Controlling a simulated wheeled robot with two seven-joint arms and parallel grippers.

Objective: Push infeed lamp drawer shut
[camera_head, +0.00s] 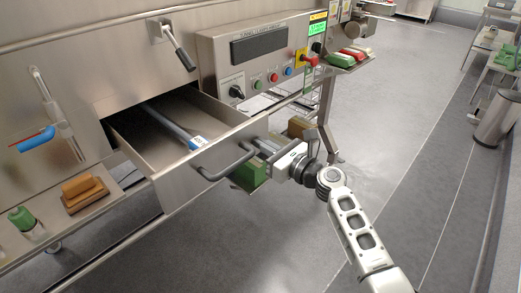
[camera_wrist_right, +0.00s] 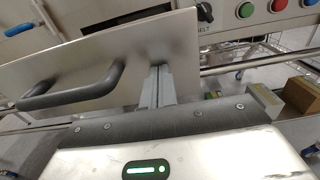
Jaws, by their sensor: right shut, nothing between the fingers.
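The lamp drawer (camera_head: 173,187) stands pulled out of the steel machine, with a dark bar handle (camera_head: 226,163) on its front. A blue lamp tube (camera_head: 170,127) with a white label lies inside. My right gripper (camera_head: 258,144) is shut and empty at the right part of the drawer front, beside the handle. In the right wrist view the closed fingers (camera_wrist_right: 157,85) reach the drawer front (camera_wrist_right: 180,45), right of the handle (camera_wrist_right: 75,90); they look to be touching it or very close. My left gripper is not in view.
A control panel (camera_head: 214,61) with buttons and a red switch is above right of the drawer. Open floor (camera_head: 400,130) lies to the right.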

